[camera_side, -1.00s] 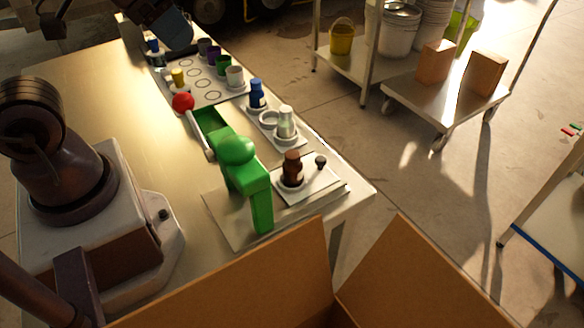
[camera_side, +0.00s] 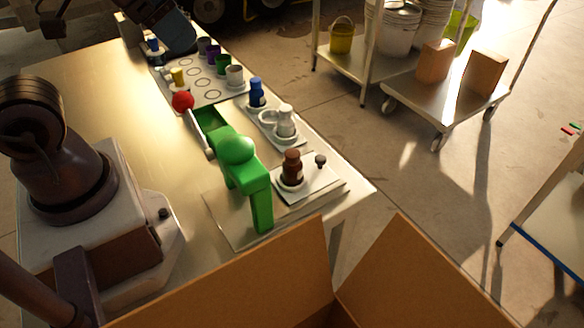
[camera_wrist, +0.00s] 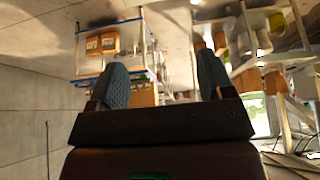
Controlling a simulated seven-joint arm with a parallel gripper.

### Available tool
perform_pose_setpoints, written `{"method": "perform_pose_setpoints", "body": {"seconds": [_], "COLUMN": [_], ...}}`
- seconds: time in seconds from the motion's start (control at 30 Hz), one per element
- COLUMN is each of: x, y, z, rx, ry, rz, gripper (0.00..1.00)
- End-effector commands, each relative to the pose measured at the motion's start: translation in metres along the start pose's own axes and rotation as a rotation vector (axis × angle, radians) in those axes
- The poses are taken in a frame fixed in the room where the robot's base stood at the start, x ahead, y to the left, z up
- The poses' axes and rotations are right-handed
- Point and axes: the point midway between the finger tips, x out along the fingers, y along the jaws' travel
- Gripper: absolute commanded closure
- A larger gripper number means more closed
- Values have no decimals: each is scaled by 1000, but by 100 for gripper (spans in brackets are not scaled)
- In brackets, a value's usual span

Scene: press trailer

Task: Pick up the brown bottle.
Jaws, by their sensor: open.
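The brown bottle (camera_side: 291,167) stands upright on a white plate on the right part of the table, beside the green press (camera_side: 240,165) with its red-knobbed lever. My gripper (camera_wrist: 160,82) shows in the wrist view with its two blue fingers apart and nothing between them. In the side view part of my gripper (camera_side: 172,35) shows at the top left, over the far end of the table and well away from the bottle. Its fingertips are hard to make out there. The bottle is not visible in the wrist view.
A blue bottle (camera_side: 257,93) and a white bottle (camera_side: 285,120) stand on a tray behind the brown one. A tray (camera_side: 203,96) of several coloured cups lies further back. An open cardboard box (camera_side: 250,283) is at the front. Bare table (camera_side: 100,95) lies at the left.

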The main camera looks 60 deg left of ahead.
Motion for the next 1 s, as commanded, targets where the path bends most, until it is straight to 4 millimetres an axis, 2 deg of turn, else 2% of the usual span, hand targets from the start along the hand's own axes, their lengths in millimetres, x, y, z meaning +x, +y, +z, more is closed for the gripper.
{"method": "perform_pose_setpoints", "body": {"seconds": [0.17, 0.33, 0.47, 0.67, 0.83, 0.9, 1.0], "x": [10, 42, 76, 138, 198, 216, 227], "y": [4, 12, 21, 34, 43, 45, 44], "z": [2, -3, -14, -28, -35, -39, -50], "rx": [17, 36, -75, -412, -834, -1013, -1244], "ry": [-50, -207, -326, -469, -516, -499, -449], "rz": [10, 34, 27, -70, -235, -296, -344], "gripper": [26, 26, 26, 26, 26, 26, 26]}}
